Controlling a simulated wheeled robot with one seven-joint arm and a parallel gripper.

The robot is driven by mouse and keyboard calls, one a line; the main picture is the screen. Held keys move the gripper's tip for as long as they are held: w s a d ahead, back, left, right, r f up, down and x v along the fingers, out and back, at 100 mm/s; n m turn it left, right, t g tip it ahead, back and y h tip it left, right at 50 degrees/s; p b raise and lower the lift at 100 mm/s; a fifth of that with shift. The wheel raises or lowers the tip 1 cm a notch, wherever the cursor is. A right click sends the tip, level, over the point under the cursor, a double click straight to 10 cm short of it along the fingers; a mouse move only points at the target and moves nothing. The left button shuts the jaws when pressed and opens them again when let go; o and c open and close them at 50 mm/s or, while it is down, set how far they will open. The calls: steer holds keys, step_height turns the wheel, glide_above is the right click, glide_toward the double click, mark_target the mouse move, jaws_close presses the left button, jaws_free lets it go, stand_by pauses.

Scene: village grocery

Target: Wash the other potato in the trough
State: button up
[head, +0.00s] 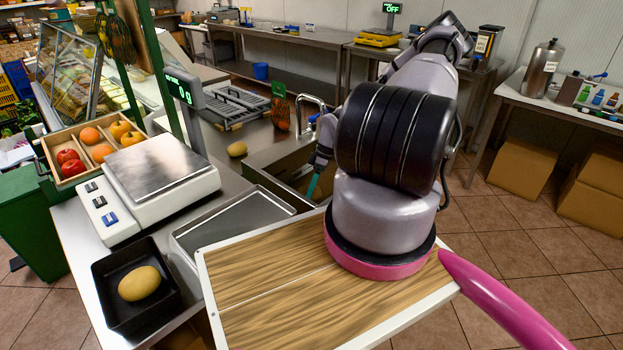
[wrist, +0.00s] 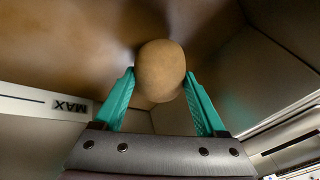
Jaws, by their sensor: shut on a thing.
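My gripper (wrist: 160,88) is shut on a potato (wrist: 160,68), held between its teal fingertips in the wrist view. Around it are the trough walls (wrist: 40,140) and murky brown water (wrist: 70,40); I cannot tell how deep the potato sits in the water. In the head view, one teal finger (head: 314,184) points down into the trough, and the held potato is hidden. A second potato (head: 139,283) lies in a black tray (head: 105,268). A third potato (head: 237,149) lies on the metal counter behind the trough.
A tap (head: 312,103) stands at the trough's back edge. A scale (head: 160,180), an empty metal tray (head: 235,222) and a produce crate (head: 75,178) are at left. A wooden board (head: 270,280) is in front. A "MAX" mark (wrist: 70,106) shows on the trough wall.

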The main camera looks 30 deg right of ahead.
steer(key=shift+f, duration=3.65)
steer(key=shift+w+d, duration=0.4)
steer(key=shift+d, duration=0.7)
steer(key=shift+w+d, duration=0.4)
steer(key=shift+d, duration=0.7)
steer(key=shift+w+d, duration=0.4)
steer(key=shift+d, duration=0.7)
steer(key=shift+s+a, duration=0.4)
steer(key=shift+a, duration=0.7)
steer(key=shift+s+a, duration=0.4)
steer(key=shift+a, duration=0.7)
steer(key=shift+s+a, duration=0.4)
steer(key=shift+a, duration=0.7)
steer(key=shift+w+d, duration=0.4)
steer(key=shift+d, duration=0.7)
steer(key=shift+w+d, duration=0.4)
steer(key=shift+d, duration=0.65)
steer(key=shift+w+d, duration=0.4)
steer(key=shift+d, duration=0.7)
steer(key=shift+a, duration=0.1)
